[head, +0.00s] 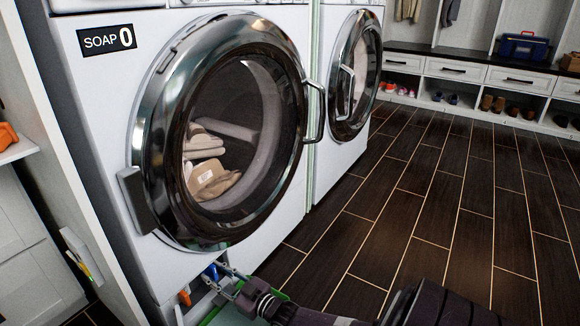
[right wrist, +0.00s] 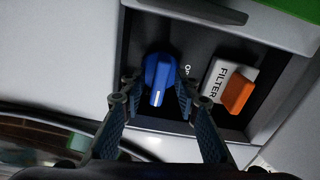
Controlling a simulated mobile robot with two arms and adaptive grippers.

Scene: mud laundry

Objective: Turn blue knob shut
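The blue knob (right wrist: 158,76) sits in a dark recessed panel low on the front of the washer; a white mark shows on its lower end in the right wrist view. In the head view the blue knob (head: 211,272) is partly hidden near my gripper. My right gripper (right wrist: 157,88) is open, with one fingertip on each side of the knob; whether either fingertip touches it I cannot tell. The right gripper (head: 226,281) reaches the recess from the right in the head view. My left gripper is not in view.
The washer door (head: 218,130) is closed above the recess, with towels inside. A second machine (head: 350,80) stands beyond; the dark tiled floor (head: 430,200) is clear.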

